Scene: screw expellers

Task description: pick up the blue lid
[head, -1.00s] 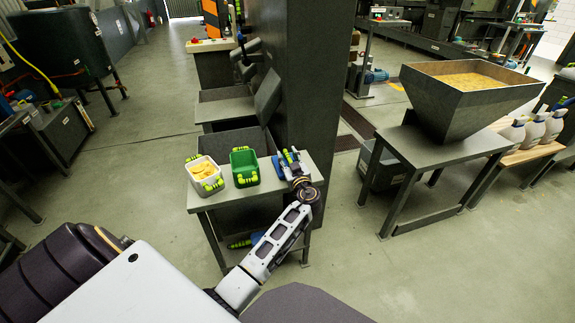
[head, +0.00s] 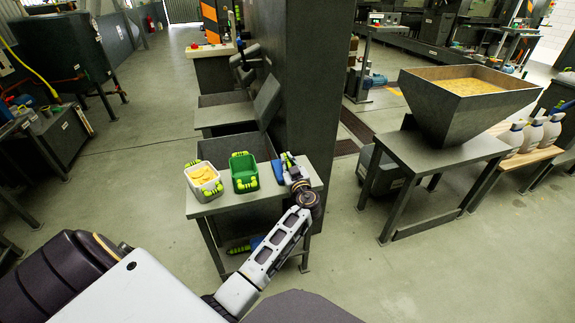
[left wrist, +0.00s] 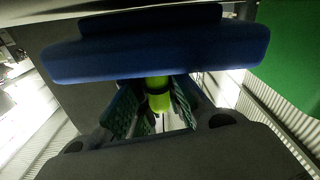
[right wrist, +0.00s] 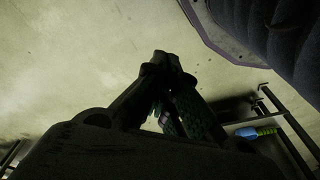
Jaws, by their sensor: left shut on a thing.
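The blue lid (left wrist: 155,52) spans the top of the left wrist view, with its lime-green handle (left wrist: 158,98) between my left fingers. My left gripper (left wrist: 155,110) is shut on that handle. In the head view, my left gripper (head: 291,170) is at the right end of the small grey table, and the blue lid (head: 277,172) shows there partly hidden by the gripper. I cannot tell whether the lid touches the tabletop. My right gripper (right wrist: 166,62) shows in the right wrist view with its fingertips together and nothing visible in them, over the floor.
A green crate (head: 244,173) and a white crate with yellow contents (head: 203,181) stand left of the gripper on the grey table (head: 222,205). A dark pillar (head: 293,80) rises behind it. A blue tool with a lime handle (right wrist: 247,132) lies below.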

